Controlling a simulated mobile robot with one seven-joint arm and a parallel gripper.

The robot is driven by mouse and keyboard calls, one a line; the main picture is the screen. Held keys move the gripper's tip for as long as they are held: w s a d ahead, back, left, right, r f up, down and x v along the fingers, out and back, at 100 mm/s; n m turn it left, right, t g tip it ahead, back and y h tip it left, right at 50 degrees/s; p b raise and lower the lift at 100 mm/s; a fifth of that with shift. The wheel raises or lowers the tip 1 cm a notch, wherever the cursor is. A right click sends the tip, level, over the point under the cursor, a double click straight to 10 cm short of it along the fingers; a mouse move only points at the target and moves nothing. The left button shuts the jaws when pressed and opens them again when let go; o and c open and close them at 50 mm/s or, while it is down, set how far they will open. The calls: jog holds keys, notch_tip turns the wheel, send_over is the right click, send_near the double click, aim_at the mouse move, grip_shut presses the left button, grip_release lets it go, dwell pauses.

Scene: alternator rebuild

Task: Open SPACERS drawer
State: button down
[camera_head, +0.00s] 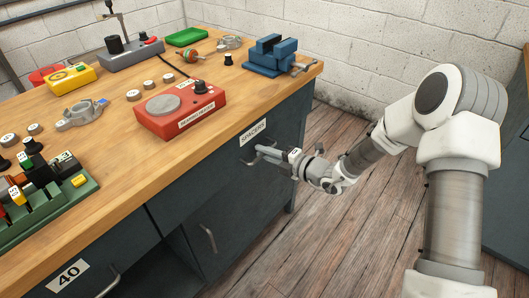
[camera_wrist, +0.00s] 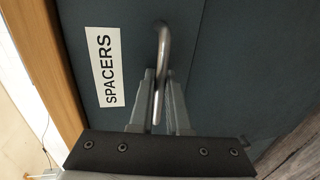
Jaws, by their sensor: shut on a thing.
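The SPACERS drawer (camera_head: 276,124) is in the bench front below the right part of the wooden top, with a white label. In the head view it looks flush with the bench front. In the wrist view the drawer front (camera_wrist: 234,60) is dark blue-grey, with the SPACERS label (camera_wrist: 104,67) to the left. Its curved metal handle (camera_wrist: 162,42) runs down between my fingers. My gripper (camera_wrist: 160,95) is shut on the handle, and in the head view my gripper (camera_head: 268,153) reaches the drawer front from the right. The fingers hide part of the handle.
A cabinet door handle (camera_head: 209,238) is below left, and drawer 40 (camera_head: 75,280) is farther left. The wooden floor (camera_head: 330,235) before the drawer is free.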

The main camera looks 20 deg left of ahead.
jog(key=shift+d, duration=0.1)
dwell(0.3)
jog(key=f+p+v, duration=0.2)
jog(key=p+v, duration=0.1)
jog(key=v, duration=0.6)
jog(key=f+p+v, duration=0.1)
jog(key=p+v, duration=0.3)
jog(key=v, duration=0.5)
jog(key=d+f+p+v, duration=0.1)
jog(key=f+p+v, duration=0.1)
jog(key=v, duration=0.7)
jog(key=shift+s+d+f+p, duration=0.25)
jog(key=shift+s+d+p, duration=0.1)
jog(key=shift+p, duration=0.35)
jog(key=c, duration=0.9)
grip_release()
jog(key=p+v, duration=0.2)
jog(key=v, duration=1.5)
jog(key=shift+d, duration=0.25)
